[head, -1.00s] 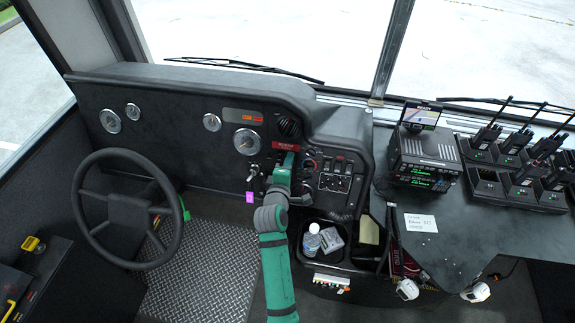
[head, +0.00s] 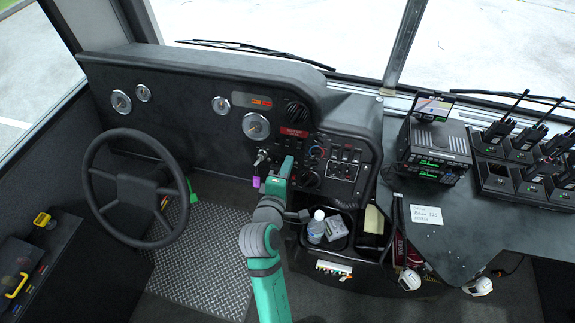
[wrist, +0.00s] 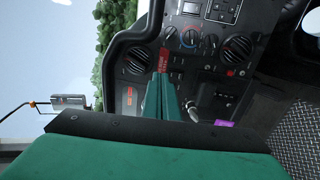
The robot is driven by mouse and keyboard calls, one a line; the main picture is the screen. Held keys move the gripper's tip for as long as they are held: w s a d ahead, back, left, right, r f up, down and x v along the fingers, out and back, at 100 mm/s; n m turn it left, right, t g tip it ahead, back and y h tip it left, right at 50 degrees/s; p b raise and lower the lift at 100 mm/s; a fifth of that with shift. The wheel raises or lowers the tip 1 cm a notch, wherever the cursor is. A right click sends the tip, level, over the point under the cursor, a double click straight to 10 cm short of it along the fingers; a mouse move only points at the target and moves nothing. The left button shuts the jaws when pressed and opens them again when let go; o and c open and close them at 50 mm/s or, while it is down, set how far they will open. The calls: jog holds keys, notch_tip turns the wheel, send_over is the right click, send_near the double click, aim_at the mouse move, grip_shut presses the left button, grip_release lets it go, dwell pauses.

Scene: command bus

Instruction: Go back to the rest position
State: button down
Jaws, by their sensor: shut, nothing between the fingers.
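My arm reaches up from the bottom of the head view, and my green gripper (head: 287,163) is in front of the dashboard's centre switch panel. In the wrist view the two green fingers of my gripper (wrist: 163,80) lie together, shut, with nothing between them. Their tips point toward a red label (wrist: 164,60) on the dash and seem apart from the panel. The dashboard (head: 180,105) carries round gauges, vents, knobs and switches. A key with a purple tag (head: 256,182) hangs just left of my gripper in the head view; the tag also shows in the wrist view (wrist: 224,124).
The steering wheel (head: 134,189) stands left of my arm. A bin (head: 329,246) with a bottle (head: 317,226) lies to the right of my arm. Farther right, a radio (head: 434,150) and several handheld radios in chargers (head: 495,181) stand on a dark counter (head: 460,240).

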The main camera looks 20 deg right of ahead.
dwell(0.6)
jog(key=s+a+f+m+t+y, duration=0.1)
jog(key=s+a+f+m+y, duration=0.15)
jog(key=s+a+f, duration=0.45)
jog(key=s+a+f+m+t+y, duration=0.1)
jog(key=s+a+f+y, duration=0.3)
jog(key=s, duration=0.5)
jog(key=s+a+r+m, duration=0.1)
jog(key=s+a+m, duration=0.1)
jog(key=s, duration=0.4)
jog(key=s+a+r+m+y, duration=0.1)
jog(key=s+a+r+m, duration=0.1)
jog(key=s, duration=0.4)
jog(key=s+a+r+m+y, duration=0.1)
jog(key=s+a+m, duration=0.1)
jog(key=s+m, duration=0.2)
jog(key=s, duration=0.3)
jog(key=shift+r+t, duration=0.3)
jog(key=shift+r, duration=0.1)
